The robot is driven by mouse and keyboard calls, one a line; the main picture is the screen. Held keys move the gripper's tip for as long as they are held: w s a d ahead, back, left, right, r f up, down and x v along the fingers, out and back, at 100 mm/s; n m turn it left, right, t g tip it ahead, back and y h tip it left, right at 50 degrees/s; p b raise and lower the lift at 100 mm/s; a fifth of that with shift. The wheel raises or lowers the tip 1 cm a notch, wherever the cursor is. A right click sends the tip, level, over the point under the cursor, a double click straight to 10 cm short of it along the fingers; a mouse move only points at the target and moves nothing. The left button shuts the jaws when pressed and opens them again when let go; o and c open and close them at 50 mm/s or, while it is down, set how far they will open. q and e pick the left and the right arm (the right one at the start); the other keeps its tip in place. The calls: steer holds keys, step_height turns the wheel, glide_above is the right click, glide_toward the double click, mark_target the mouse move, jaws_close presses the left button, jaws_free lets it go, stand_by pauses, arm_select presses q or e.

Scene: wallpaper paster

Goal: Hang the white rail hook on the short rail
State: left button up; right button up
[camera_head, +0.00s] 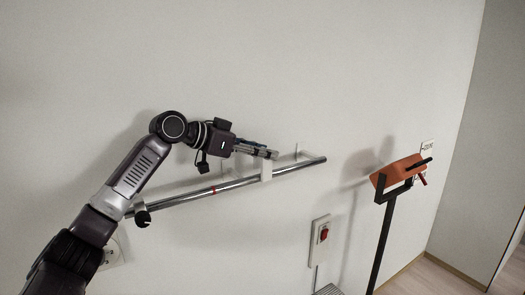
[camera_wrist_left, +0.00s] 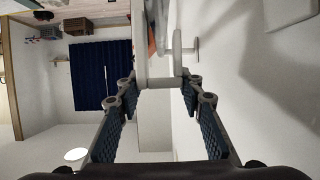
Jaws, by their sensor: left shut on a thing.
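The short rail (camera_head: 240,183) is a grey metal bar on the white wall, sloping up to the right in the head view, with a red mark (camera_head: 212,190) near its middle. My left gripper (camera_head: 271,153) is just above the rail's right half, shut on the white rail hook (camera_head: 266,171). The hook's white body crosses in front of the rail; I cannot tell whether it is seated over it. In the left wrist view the white hook (camera_wrist_left: 153,72) is between the fingertips (camera_wrist_left: 157,88), with a white peg and disc at its side. My right gripper is not in view.
A black hook (camera_head: 142,215) is at the rail's left end. A white bracket (camera_head: 297,153) holds the rail near its right end. A wall box with a red switch (camera_head: 322,236) is below. An orange block on a black stand (camera_head: 396,175) stands at right.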

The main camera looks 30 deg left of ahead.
mark_target(262, 166)
arm_select(q)
steer(key=shift+f+b, duration=1.2)
steer(key=shift+f, duration=0.95)
steer(key=o, duration=1)
steer(key=shift+c, duration=0.2)
steer(key=v, duration=1.2)
steer(key=shift+s+d, duration=0.1)
steer(key=shift+f, duration=0.1)
